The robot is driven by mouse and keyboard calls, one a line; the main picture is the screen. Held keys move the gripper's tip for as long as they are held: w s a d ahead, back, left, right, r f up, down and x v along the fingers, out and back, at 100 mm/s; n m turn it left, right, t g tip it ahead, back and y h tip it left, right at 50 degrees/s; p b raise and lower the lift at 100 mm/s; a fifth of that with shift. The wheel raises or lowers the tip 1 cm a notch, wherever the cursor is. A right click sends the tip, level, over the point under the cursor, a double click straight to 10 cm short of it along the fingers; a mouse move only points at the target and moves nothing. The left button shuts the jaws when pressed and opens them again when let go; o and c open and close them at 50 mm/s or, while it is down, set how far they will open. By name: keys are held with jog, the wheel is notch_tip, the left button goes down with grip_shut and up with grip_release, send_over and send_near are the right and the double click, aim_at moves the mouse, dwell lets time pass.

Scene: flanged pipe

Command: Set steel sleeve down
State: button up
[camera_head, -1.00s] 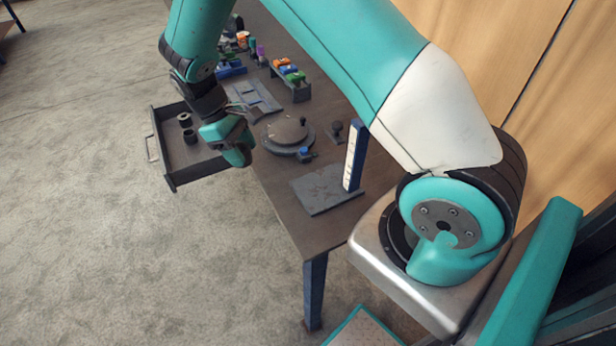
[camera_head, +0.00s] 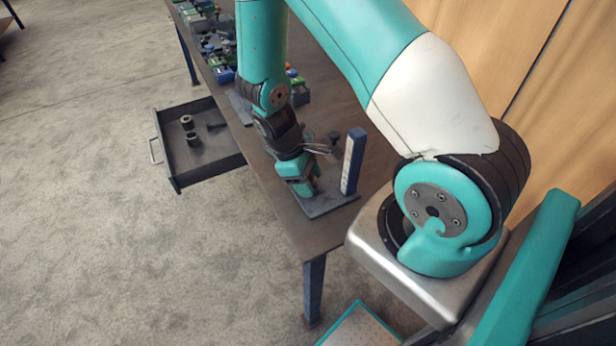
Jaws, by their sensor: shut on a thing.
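My gripper (camera_head: 304,188) points down over the dark grey plate (camera_head: 332,202) near the table's front corner. It is shut on the steel sleeve, which the jaws and wrist hide from this view. I cannot tell whether the sleeve touches the plate. A blue upright post with a white scale (camera_head: 353,162) stands at the plate's right side, a short way right of my gripper.
A dark knob (camera_head: 334,138) stands behind the plate. Bins and small parts crowd the table's far end. My arm hides the table's middle.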

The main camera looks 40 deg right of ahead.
jog(key=shift+f, duration=0.25)
jog(key=o, duration=1.2)
jog(key=shift+r, duration=0.25)
jog(key=shift+w+a+r, duration=0.1)
jog(key=shift+w+r, duration=0.15)
jog(key=shift+r, duration=0.05)
jog(key=b+v, duration=0.2)
jog(key=v, duration=0.9)
jog(key=s+a+r+t+y, duration=0.1)
jog(key=s+a+r+y, duration=0.1)
jog(key=s+a+r, duration=0.2)
jog(key=s+a+r+t+y, duration=0.1)
jog(key=s+a+r+y, duration=0.1)
jog(key=s+a+r, duration=0.3)
jog(key=s+a+r+n+t+y, duration=0.1)
jog(key=s+a+r+t+y, duration=0.1)
jog(key=s+a+r, duration=0.3)
jog(key=shift+s+a+r, duration=0.15)
jog(key=shift+a+r, duration=0.55)
jog(key=shift+r, duration=0.05)
jog(key=shift+s+a+r, duration=0.1)
jog(key=shift+a+r, duration=0.6)
jog(key=shift+r, duration=0.1)
